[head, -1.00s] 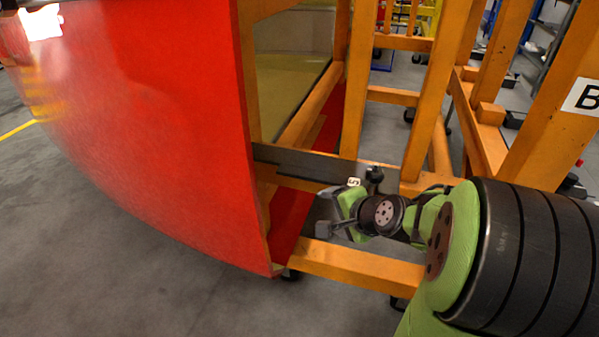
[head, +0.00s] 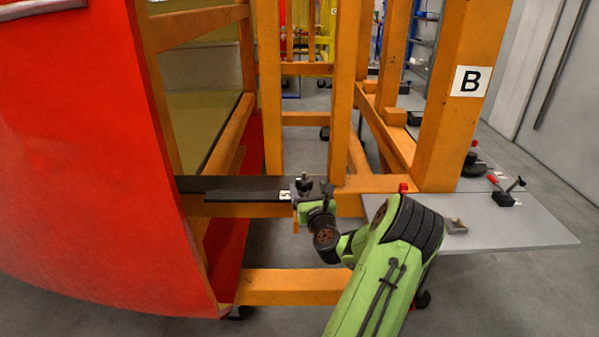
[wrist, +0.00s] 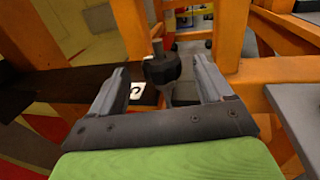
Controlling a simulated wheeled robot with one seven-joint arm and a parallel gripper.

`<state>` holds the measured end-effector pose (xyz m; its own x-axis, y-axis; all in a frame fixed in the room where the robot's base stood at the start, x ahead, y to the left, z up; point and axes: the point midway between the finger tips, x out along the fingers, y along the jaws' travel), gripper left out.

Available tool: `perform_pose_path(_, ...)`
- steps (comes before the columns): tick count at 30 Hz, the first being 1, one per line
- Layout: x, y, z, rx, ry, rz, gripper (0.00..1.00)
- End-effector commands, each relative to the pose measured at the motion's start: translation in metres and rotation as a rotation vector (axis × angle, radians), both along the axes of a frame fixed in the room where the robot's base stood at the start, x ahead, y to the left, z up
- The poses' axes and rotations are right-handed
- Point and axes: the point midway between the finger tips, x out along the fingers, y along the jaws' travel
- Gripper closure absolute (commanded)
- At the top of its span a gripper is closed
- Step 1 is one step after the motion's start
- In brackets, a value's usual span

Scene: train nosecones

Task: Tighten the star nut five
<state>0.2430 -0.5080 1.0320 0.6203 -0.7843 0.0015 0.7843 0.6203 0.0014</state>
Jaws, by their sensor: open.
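The star nut five is a black knob (head: 305,183) on a dark bar (head: 235,188) fixed across the orange frame. A white label (head: 285,195) marked 5 sits just left of it. My gripper (head: 306,198) is close in front of the nut in the head view, where its fingers are small and hard to make out. In the wrist view my gripper (wrist: 160,75) is open, with one finger on each side of the nut (wrist: 162,69) in the picture. I see gaps beside both fingers and cannot tell whether the tips reach around it.
The red nosecone shell (head: 70,170) fills the left. Orange posts stand behind the nut, and a thick post (head: 455,95) marked B stands right. A grey tabletop (head: 500,222) with small tools lies right of my arm. A low orange beam (head: 290,285) runs below.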

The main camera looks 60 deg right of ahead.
Motion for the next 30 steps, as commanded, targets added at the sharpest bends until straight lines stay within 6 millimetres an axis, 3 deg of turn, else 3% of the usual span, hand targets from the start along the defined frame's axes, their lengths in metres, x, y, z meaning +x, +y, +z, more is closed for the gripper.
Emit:
perform_pose_path(9, 0.043, -0.052, 0.000, -0.001, 0.000, 0.002, 0.20)
perform_pose_path(20, 0.048, -0.060, -0.001, 0.001, 0.002, 0.001, 0.20)
perform_pose_path(30, 0.048, -0.060, -0.001, 0.000, 0.003, 0.001, 0.71)
